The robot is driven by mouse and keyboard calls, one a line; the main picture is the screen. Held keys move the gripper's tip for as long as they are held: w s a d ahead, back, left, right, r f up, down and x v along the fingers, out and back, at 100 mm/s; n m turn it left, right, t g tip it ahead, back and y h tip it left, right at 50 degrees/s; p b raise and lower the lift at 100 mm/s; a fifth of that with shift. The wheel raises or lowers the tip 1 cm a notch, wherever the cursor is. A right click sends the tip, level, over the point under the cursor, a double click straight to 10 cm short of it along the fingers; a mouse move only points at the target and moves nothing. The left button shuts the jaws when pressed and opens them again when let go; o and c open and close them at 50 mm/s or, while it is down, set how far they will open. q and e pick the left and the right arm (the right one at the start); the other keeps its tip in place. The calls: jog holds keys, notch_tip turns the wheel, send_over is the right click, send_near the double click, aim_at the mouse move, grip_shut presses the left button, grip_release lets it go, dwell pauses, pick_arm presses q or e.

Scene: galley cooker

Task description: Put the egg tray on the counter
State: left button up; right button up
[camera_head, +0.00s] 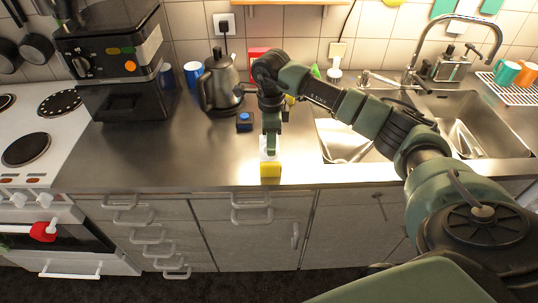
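A small yellow and white object (270,170) stands at the front edge of the counter (215,165), left of the sink. It may be the egg tray, but it is too small and partly covered to be sure. My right arm reaches in from the right, and its gripper (270,150) points down right over this object, at its white upper part. The fingers are seen edge-on, so I cannot tell whether they are closed on it. My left gripper is out of view.
A kettle (219,84), a small dark box with a blue top (244,122) and a coffee machine (117,65) stand left of my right gripper. The sink (470,120) is to the right, the stove (30,125) far left. Bare counter lies between stove and gripper.

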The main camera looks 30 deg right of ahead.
jog(key=shift+a+f+p, duration=0.1)
jog(key=shift+f+p, duration=0.5)
jog(key=shift+f, duration=1.4)
grip_shut()
